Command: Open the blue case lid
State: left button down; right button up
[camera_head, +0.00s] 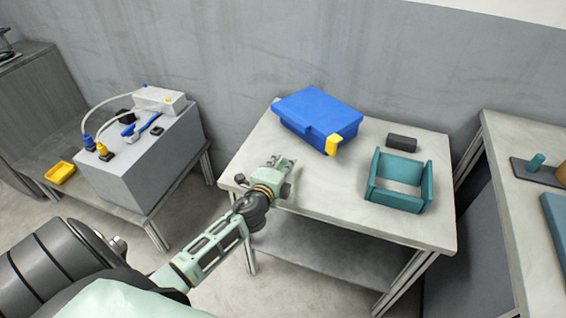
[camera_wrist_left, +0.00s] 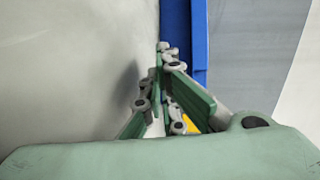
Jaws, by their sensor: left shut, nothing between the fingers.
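The blue case (camera_head: 316,116) stands at the back of the grey table (camera_head: 335,187), its lid down. A yellow latch or tab (camera_head: 333,145) sits on its front right corner. My left gripper (camera_head: 284,165) is over the table, in front of and a little left of the case, apart from it in the head view. Its fingers are shut and empty. In the left wrist view the gripper (camera_wrist_left: 162,85) points along the blue case (camera_wrist_left: 198,40), with a bit of the yellow part (camera_wrist_left: 190,125) showing behind a finger. My right gripper is not in view.
A teal open frame (camera_head: 398,182) and a dark block (camera_head: 401,143) stand on the table's right. A grey box (camera_head: 145,150) with cables and a yellow tray (camera_head: 60,172) are on the left bench. Another table (camera_head: 520,200) is at right. The table's front middle is clear.

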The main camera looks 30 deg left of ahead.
aim_at(293, 151)
pick_arm(q)
jog(key=shift+r+b+x, duration=0.25)
jog(key=shift+x, duration=1)
jog(key=shift+r+b+x, duration=0.2)
jog(key=shift+r+x, duration=0.05)
jog(key=shift+x, duration=1.05)
jog(key=shift+w+a, duration=0.2)
jog(key=shift+w, duration=0.5)
jog(key=shift+r+b+x, duration=0.2)
jog(key=shift+b+x, duration=0.2)
jog(key=shift+x, duration=0.45)
jog(key=shift+r+b+x, duration=0.15)
jog(key=shift+b+x, duration=0.2)
jog(key=shift+x, duration=0.55)
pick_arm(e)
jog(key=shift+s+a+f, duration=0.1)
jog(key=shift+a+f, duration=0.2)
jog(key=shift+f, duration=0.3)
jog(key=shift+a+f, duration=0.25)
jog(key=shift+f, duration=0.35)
pick_arm(q)
jog(key=shift+s, duration=0.15)
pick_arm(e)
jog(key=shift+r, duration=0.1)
pick_arm(q)
jog(key=shift+r, duration=0.15)
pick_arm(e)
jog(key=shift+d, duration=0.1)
